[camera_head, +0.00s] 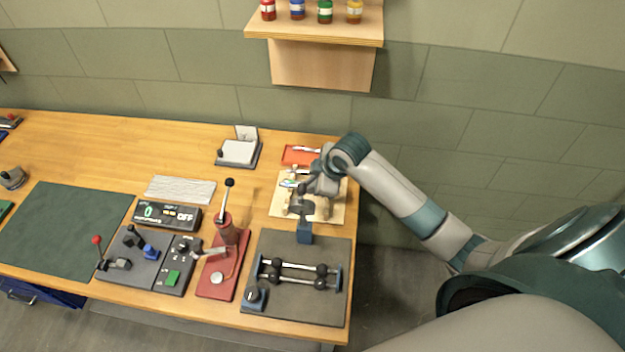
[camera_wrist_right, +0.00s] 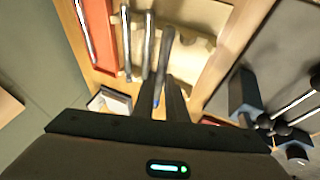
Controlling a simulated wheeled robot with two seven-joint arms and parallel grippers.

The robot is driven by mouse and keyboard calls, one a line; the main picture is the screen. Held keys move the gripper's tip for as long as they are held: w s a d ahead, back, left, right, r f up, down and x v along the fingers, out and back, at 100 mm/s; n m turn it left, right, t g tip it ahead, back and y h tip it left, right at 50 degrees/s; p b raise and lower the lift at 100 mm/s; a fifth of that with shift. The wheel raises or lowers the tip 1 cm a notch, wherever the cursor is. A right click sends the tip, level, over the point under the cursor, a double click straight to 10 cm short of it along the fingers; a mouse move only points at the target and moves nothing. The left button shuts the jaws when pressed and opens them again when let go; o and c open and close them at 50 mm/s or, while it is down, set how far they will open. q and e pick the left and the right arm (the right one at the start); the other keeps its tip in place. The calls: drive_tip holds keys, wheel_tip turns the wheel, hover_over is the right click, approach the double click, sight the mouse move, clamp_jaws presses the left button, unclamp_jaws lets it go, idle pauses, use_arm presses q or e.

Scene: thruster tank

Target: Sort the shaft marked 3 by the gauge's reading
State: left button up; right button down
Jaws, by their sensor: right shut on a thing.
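My right gripper (camera_head: 298,204) is over the pale wooden rack (camera_head: 335,211) at the bench's right end. In the right wrist view, its two fingers are shut on a grey metal shaft (camera_wrist_right: 163,60). I cannot read a number on this shaft, and cannot tell whether it is clear of the rack. The display box (camera_head: 166,214) shows a green 0 and the word OFF. A red tray (camera_head: 291,157) behind the rack holds a shaft. My left gripper is not in view.
A dark plate with black rollers on rods (camera_head: 275,302) lies in front of the rack. A red lever press (camera_head: 225,266) and a switch panel (camera_head: 172,277) stand left of it. A green mat (camera_head: 65,228) is bare. A shelf with jars (camera_head: 315,30) hangs above.

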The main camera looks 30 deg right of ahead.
drive_tip(key=shift+f+b, duration=0.65)
drive_tip(key=shift+f, duration=0.95)
drive_tip(key=c, duration=1.7)
unclamp_jaws()
drive_tip(key=shift+s+r, duration=0.1)
drive_tip(key=shift+s+d+r+b, duration=0.1)
drive_tip(key=shift+s+r+b, duration=0.2)
drive_tip(key=shift+r, duration=0.25)
drive_tip(key=shift+b+v, duration=1.75)
drive_tip(key=shift+v, duration=6.2)
